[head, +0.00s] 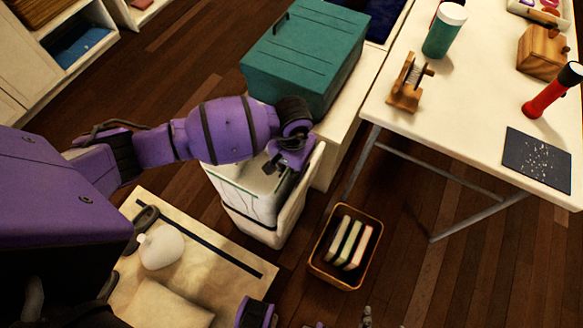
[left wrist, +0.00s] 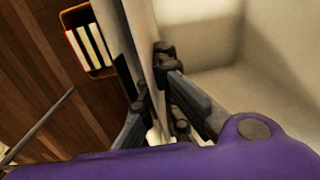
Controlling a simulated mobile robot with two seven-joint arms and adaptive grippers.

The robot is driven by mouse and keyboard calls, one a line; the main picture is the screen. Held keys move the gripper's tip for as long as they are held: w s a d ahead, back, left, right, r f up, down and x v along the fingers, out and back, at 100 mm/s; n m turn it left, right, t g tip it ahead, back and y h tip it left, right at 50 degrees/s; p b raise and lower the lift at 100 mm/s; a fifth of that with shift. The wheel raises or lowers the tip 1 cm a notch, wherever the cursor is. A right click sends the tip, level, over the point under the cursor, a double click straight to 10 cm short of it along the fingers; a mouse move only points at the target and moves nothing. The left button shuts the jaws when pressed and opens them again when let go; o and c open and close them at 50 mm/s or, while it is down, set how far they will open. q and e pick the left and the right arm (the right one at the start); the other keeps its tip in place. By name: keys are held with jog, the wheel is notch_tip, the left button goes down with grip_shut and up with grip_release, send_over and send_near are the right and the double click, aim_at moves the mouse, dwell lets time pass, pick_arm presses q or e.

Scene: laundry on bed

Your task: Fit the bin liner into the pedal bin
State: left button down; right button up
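The pedal bin (head: 283,226) is a pale, upright box standing open on the floor at the centre of the head view, with a dark band around it. A thin whitish sheet that looks like the bin liner (head: 238,183) shows at its top and near side; my arm hides part of it. My left gripper (head: 287,167) is at the bin's right rim, pointing down. In the left wrist view its fingers (left wrist: 153,78) straddle a pale wall (left wrist: 143,30); whether they pinch it is unclear. Only bits of my right gripper (head: 367,317) show at the bottom edge.
A teal box (head: 305,50) stands on a white bench behind the bin. A basket (head: 318,262) with several books sits right of the bin. A white table (head: 455,110) is at right. A beige mat (head: 215,268) with a white bottle (head: 162,250) lies at left.

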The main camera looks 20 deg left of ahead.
jog(key=shift+s+f, duration=0.15)
jog(key=shift+s, duration=0.05)
jog(key=shift+s+f, duration=0.15)
jog(key=shift+f, duration=0.1)
jog(key=shift+w+r, duration=0.1)
jog(key=shift+w, duration=0.2)
dwell(0.4)
pick_arm(q)
jog(key=shift+b, duration=0.4)
pick_arm(e)
jog(key=shift+s+f, duration=0.3)
pick_arm(q)
jog(key=shift+f, duration=0.1)
